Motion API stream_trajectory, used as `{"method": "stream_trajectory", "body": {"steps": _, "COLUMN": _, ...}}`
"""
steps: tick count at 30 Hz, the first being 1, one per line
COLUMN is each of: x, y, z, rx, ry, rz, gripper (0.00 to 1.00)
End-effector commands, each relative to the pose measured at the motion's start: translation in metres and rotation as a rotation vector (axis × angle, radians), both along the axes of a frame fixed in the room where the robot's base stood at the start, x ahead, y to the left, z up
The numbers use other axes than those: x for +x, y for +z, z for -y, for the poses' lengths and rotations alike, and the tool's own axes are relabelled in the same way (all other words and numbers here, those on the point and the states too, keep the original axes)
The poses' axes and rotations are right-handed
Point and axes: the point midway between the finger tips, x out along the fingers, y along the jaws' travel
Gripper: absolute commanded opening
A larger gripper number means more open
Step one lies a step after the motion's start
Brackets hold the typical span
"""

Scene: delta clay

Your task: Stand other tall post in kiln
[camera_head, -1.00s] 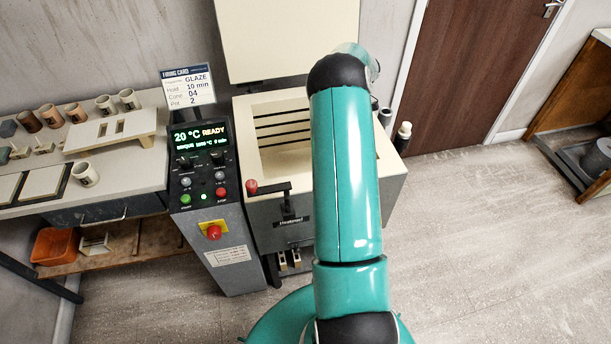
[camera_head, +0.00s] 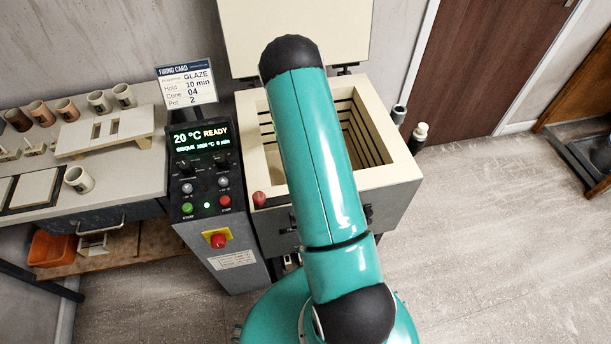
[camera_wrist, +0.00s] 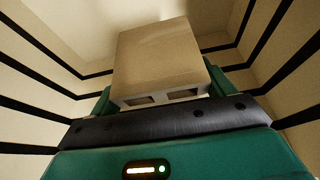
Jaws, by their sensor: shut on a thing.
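The kiln (camera_head: 392,178) stands open in the head view, a pale box with dark grooves round its inner walls. My arm reaches over it and hides part of the chamber. My gripper (camera_wrist: 160,90) is hidden in the head view. In the wrist view it is inside the chamber, with grooved walls on both sides. It is shut on a pale beige post (camera_wrist: 163,55), which has two slots in its near end. The post points away from the wrist toward the pale chamber floor. I cannot tell whether its far end touches the floor. No other post can be made out in the chamber.
The raised kiln lid (camera_head: 295,30) is behind the chamber. The control panel (camera_head: 200,165), reading 20 °C READY, is on the left. Beyond it, a worktop (camera_head: 130,180) holds several cups and a slotted stand (camera_head: 105,132). Clear floor lies to the right.

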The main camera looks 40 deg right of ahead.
Motion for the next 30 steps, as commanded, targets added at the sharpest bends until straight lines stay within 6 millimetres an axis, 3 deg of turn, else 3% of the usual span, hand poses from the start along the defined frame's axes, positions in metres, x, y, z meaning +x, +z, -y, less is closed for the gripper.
{"method": "stream_trajectory", "body": {"steps": 6, "x": -0.003, "y": -0.040, "z": 0.000, "rx": 0.002, "ry": -0.004, "rz": -0.001, "gripper": 0.48}}
{"method": "stream_trajectory", "body": {"steps": 18, "x": -0.002, "y": -0.084, "z": 0.001, "rx": 0.001, "ry": -0.003, "rz": -0.001, "gripper": 0.48}}
{"method": "stream_trajectory", "body": {"steps": 29, "x": 0.000, "y": -0.088, "z": 0.001, "rx": 0.001, "ry": -0.002, "rz": 0.000, "gripper": 0.48}}
{"method": "stream_trajectory", "body": {"steps": 30, "x": 0.000, "y": -0.087, "z": 0.001, "rx": 0.001, "ry": -0.002, "rz": 0.000, "gripper": 0.90}}
